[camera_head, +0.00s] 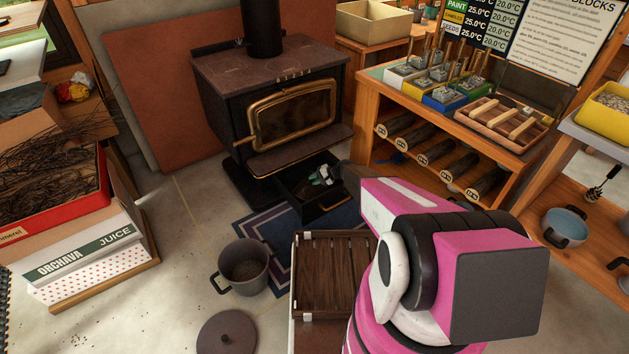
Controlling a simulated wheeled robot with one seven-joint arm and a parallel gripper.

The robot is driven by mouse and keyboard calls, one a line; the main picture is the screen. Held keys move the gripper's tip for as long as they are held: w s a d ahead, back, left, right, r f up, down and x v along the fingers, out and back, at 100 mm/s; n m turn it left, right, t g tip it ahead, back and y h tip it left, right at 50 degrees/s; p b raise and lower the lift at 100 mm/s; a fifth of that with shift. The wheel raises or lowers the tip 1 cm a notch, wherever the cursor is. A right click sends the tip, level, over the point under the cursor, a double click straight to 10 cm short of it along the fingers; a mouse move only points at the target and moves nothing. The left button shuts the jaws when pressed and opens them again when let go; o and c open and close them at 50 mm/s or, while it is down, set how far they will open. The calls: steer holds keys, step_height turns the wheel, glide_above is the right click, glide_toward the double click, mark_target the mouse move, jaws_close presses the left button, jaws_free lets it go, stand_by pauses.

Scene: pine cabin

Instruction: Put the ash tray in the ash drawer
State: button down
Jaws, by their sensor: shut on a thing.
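The black ash drawer (299,206) is pulled out below the front of the wood stove. A brass-coloured handle shows on its front. My gripper (321,176) is at the drawer's open top, reaching in from the right. It is shut on a dark thing low in the drawer, which looks like the ash tray. The tray's outline is hard to tell against the dark drawer, and my gripper and arm hide part of it. I cannot tell whether it rests on the drawer floor.
The stove (270,105) stands behind the drawer. A grey pot (243,266) and a round lid (226,334) are on the floor at front. A dark slatted crate (331,275) stands nearer. A wooden shelf unit (365,115) stands right.

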steer(key=shift+f, duration=0.55)
steer(key=c, duration=0.9)
jaws_free()
steer(key=shift+c, duration=0.2)
steer(key=shift+r, duration=0.3)
steer(key=r+v, duration=0.1)
steer(key=v, duration=1.1)
steer(key=s+d+r+n+h, duration=0.2)
steer(key=s+r+h, duration=0.4)
steer(key=s+r, duration=0.8)
steer(key=s+d+r+n+g+h, duration=0.1)
steer(key=s+d+r+h, duration=0.3)
steer(key=s+r, duration=0.9)
steer(key=s+n+h, duration=0.1)
steer(key=s, duration=0.2)
steer(key=shift+s+d+r+h, duration=0.3)
steer(key=shift+d+r+h, duration=0.05)
steer(key=shift+r+h, duration=0.05)
